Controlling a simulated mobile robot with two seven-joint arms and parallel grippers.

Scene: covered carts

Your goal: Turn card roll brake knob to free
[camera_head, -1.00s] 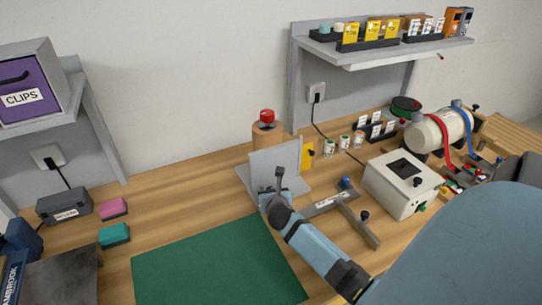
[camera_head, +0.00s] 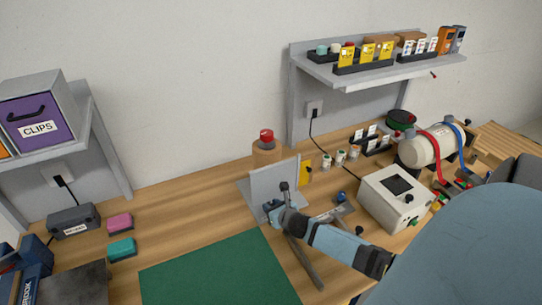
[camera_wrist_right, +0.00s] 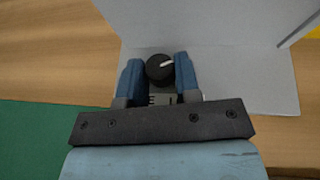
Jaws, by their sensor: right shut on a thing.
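A round black knob (camera_wrist_right: 160,68) with a white pointer line sits at the grey bracket's base in the right wrist view. The pointer aims to the right and slightly up. My right gripper (camera_wrist_right: 158,62) is shut on the knob, one blue finger on each side. A pale label (camera_wrist_right: 162,99) below the knob is mostly hidden by the gripper. In the head view, my right gripper (camera_head: 274,208) is at the front of the upright grey bracket (camera_head: 272,180), and the knob cannot be made out clearly there. My left gripper is not in view.
A tan cylinder with a red top (camera_head: 266,138) stands behind the bracket. A white box with a dark screen (camera_head: 395,200) and a blue-knobbed fixture (camera_head: 342,197) are to the right. A green mat (camera_head: 215,272) lies bare in front. A shelf (camera_head: 385,75) hangs above.

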